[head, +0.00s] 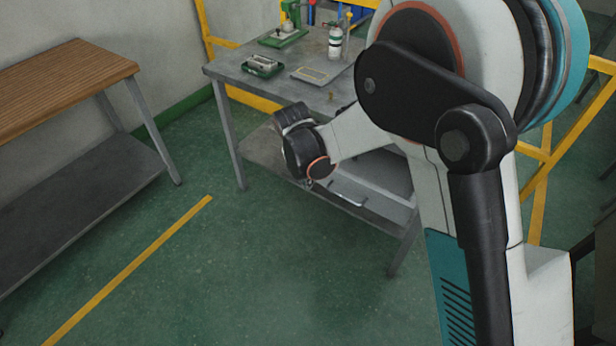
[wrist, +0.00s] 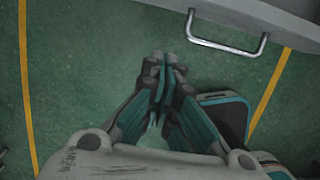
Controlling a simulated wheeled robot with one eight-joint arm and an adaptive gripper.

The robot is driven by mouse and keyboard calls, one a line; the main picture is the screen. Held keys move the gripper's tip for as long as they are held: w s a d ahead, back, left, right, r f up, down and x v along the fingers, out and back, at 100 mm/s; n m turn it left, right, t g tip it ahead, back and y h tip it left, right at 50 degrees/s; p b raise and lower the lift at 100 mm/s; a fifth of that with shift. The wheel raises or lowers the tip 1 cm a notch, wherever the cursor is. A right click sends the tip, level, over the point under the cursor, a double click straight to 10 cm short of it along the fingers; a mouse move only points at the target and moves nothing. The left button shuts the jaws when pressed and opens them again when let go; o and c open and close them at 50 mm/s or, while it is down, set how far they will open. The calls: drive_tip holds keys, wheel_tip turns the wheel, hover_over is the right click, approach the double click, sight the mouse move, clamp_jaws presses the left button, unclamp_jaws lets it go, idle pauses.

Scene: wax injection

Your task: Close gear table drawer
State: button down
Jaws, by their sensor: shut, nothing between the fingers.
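The gear table (head: 225,70) is a grey metal table in the middle of the head view. Its drawer (head: 375,204) is pulled out under the top, with part of its inside showing. My arm hides part of the table and drawer. The drawer's silver bar handle (head: 347,196) faces the open floor; it also shows at the upper right of the wrist view (wrist: 228,46). My gripper (wrist: 165,62) is shut and empty, over the floor in front of the drawer, apart from the handle and to its left in the wrist view. Its fingertips are hard to see in the head view.
On the tabletop are a green tray with parts (head: 263,66), a flat plate (head: 310,75) and a white bottle (head: 335,42). A wooden-topped bench (head: 60,80) stands at the left. Green floor (head: 240,270) is clear in front. Yellow rails (head: 565,130) stand behind and right.

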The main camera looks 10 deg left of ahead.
sight(319, 179)
drive_tip(key=shift+w+d+f+b, duration=0.35)
drive_tip(key=shift+w+f+b, duration=0.25)
drive_tip(key=shift+w+f, duration=0.3)
drive_tip(key=shift+w+d+f+b, duration=0.3)
drive_tip(key=shift+w+f+b, duration=0.3)
drive_tip(key=shift+w+f, duration=0.35)
drive_tip(key=shift+w+d+f+b, duration=0.35)
drive_tip(key=shift+w+f+b, duration=0.35)
drive_tip(key=shift+f, duration=0.3)
drive_tip(key=shift+w, duration=0.15)
